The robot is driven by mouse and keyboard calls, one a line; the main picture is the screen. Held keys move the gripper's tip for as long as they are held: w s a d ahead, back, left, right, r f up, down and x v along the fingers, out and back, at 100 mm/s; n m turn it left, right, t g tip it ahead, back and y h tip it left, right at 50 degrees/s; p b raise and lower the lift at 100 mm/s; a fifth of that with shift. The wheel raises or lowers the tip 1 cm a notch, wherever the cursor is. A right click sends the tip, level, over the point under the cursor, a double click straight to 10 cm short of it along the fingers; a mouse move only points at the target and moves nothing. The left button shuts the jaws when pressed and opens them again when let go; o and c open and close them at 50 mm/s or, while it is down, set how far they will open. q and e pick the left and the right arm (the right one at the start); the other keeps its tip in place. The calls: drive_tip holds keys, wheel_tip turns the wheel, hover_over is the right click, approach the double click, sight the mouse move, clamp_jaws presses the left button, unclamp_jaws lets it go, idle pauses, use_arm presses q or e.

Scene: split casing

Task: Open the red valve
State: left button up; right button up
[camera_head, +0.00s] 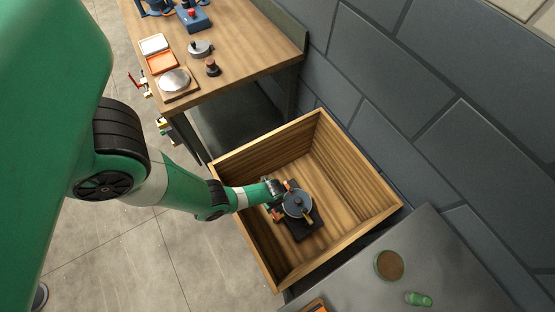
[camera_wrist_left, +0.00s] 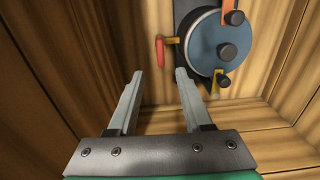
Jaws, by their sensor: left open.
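A red valve handle (camera_wrist_left: 160,50) on a brass stem sticks out from the left side of a round grey-blue casing (camera_wrist_left: 208,42) in the left wrist view. The casing also shows in the head view (camera_head: 297,204), on a dark base inside a wooden crate (camera_head: 352,148). My left gripper (camera_wrist_left: 159,74) is open and empty, reaching into the crate. In the left wrist view the red handle appears just beyond the fingertips, between them and apart from both. In the head view my left gripper (camera_head: 277,188) partly hides that side of the casing. My right gripper is out of view.
The crate's walls stand close around my left gripper. A wooden bench (camera_head: 236,82) with trays and small parts is at upper left; another red handle (camera_head: 133,79) hangs at its edge. A grey table (camera_head: 440,255) is at lower right.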

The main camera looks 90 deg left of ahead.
sight(275, 214)
use_arm(q)
wheel_tip(275, 214, down, 12)
drive_tip(key=b, duration=1)
drive_tip(key=shift+r, duration=0.25)
clamp_jaws()
